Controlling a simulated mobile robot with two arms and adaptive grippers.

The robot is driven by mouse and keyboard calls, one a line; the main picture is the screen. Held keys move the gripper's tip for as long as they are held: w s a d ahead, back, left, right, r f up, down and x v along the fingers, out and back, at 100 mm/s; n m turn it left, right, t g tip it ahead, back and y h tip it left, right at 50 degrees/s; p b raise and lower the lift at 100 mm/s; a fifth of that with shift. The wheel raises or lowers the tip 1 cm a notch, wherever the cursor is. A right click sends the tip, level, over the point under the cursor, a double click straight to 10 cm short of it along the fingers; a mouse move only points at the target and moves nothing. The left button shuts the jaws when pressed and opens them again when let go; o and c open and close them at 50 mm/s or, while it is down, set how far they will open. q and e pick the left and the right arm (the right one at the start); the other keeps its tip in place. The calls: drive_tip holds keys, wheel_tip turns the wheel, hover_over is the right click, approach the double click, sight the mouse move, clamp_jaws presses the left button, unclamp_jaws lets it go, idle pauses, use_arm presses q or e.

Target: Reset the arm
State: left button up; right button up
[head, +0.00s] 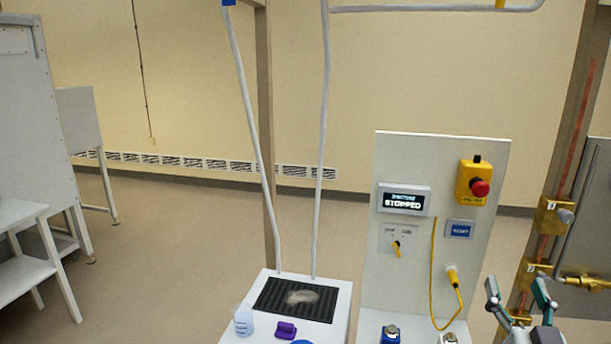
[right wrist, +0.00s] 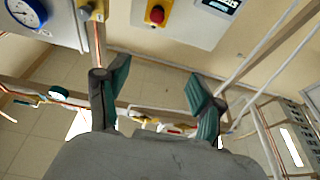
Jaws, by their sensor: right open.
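An upright white control panel (head: 412,165) stands right of centre in the head view. It bears a display (head: 404,200) reading "STOPPED", a red mushroom button (head: 480,188) on a yellow box, a blue labelled button (head: 460,230), and a switch with a yellow key (head: 397,246). The red button also shows upside down in the right wrist view (right wrist: 157,14). My right gripper (head: 517,291) is open and empty at the lower right, below the blue button and apart from the panel. Both its fingers show in the right wrist view (right wrist: 160,88). My left gripper is out of view.
A yellow cable (head: 434,280) hangs on the panel to a yellow plug (head: 452,275). A white bench with a black mat (head: 268,296), a purple object (head: 285,330) and a beaker (head: 243,322) stands left. Brass-fitted pipes (head: 556,215) run at the right.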

drive_tip(key=s+a+f+n+g+y, duration=0.15)
drive_tip(key=a+f+g, duration=0.25)
drive_tip(key=f, duration=0.6)
drive_tip(key=s+a+f+n+g+y, duration=0.1)
drive_tip(key=s+a+f+g+y, duration=0.3)
drive_tip(key=f, duration=0.6)
drive_tip(key=s+a+f+n+g, duration=0.1)
drive_tip(key=s+a+f+g, duration=0.2)
drive_tip(key=s+f+g, duration=0.35)
drive_tip(key=s+a+f+n+g, duration=0.1)
drive_tip(key=s+a+f+g, duration=0.15)
drive_tip(key=s+f, duration=0.6)
wheel_tip(320, 180, down, 24)
drive_tip(key=s+g+b, duration=0.2)
drive_tip(key=s, duration=0.1)
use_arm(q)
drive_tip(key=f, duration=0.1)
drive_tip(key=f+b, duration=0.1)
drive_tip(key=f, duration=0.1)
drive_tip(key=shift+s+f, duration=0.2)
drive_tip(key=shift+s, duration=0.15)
use_arm(e)
drive_tip(key=s+d+f+g+h, duration=0.1)
drive_tip(key=s+d+f, duration=0.2)
drive_tip(key=s+f, duration=1.3)
wheel_tip(320, 180, down, 3)
drive_tip(key=shift+s+d+f, duration=0.15)
drive_tip(key=shift+s+f, duration=0.05)
drive_tip(key=shift+s, duration=0.2)
